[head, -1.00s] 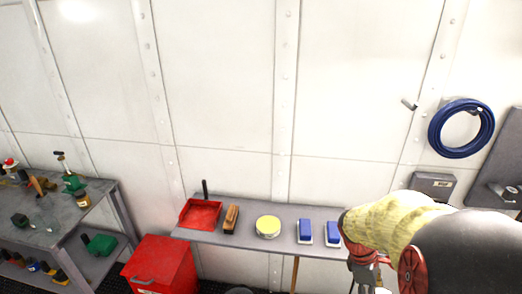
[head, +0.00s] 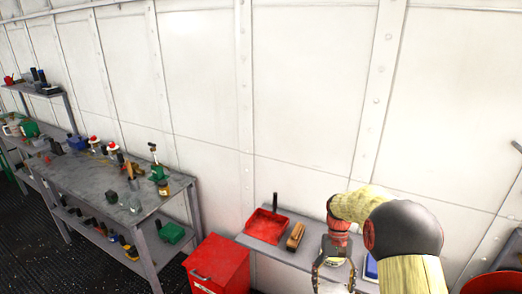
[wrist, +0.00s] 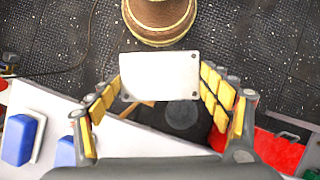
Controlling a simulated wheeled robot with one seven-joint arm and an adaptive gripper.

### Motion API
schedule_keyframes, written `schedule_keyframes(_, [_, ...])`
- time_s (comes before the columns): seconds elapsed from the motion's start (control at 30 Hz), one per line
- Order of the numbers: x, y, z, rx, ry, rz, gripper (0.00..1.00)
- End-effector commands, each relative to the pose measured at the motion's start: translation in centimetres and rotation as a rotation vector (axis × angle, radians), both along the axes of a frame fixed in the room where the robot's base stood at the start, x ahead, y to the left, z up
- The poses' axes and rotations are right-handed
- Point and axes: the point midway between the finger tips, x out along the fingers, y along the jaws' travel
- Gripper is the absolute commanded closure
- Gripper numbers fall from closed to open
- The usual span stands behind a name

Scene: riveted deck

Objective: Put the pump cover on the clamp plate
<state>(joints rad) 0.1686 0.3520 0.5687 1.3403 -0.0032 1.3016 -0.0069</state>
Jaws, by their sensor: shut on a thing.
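My gripper (wrist: 172,92) is shut on a pale, flat, rectangular plate with dark corner holes, which I take for the pump cover (wrist: 160,74). The plate lies between the yellow-padded fingers in the wrist view, clear of the floor below. In the head view my gripper (head: 333,272) is low, right of centre, in front of the grey wall shelf, with its fingers pointing down. I cannot pick out the clamp plate for certain. Small green and dark items, including a green clamp-like device (head: 158,172), stand on the workbench (head: 75,180) at left.
A red cabinet (head: 220,265) stands between the workbench and the wall shelf (head: 265,250). The shelf holds a red dustpan (head: 266,226), a wooden brush (head: 296,236) and blue-topped blocks (wrist: 18,140). Several items crowd the bench's back edge; its front has bare room.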

Motion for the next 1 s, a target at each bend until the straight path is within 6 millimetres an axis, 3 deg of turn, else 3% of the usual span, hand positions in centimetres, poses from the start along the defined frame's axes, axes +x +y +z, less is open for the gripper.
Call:
schedule_keyframes(0.03, [0.7, 2.0, -1.4, 0.000, 0.005, 0.031, 0.64])
schedule_keyframes(0.1, [1.2, 4.1, -3.1, 0.000, 0.004, 0.066, 0.64])
schedule_keyframes(0.2, [0.8, 6.4, -5.2, -0.001, 0.003, 0.112, 0.64])
schedule_keyframes(0.33, [0.3, 8.2, -6.4, -0.001, -0.001, 0.148, 0.64])
schedule_keyframes(1.0, [0.3, 8.7, -6.3, 0.000, -0.001, 0.159, 0.64])
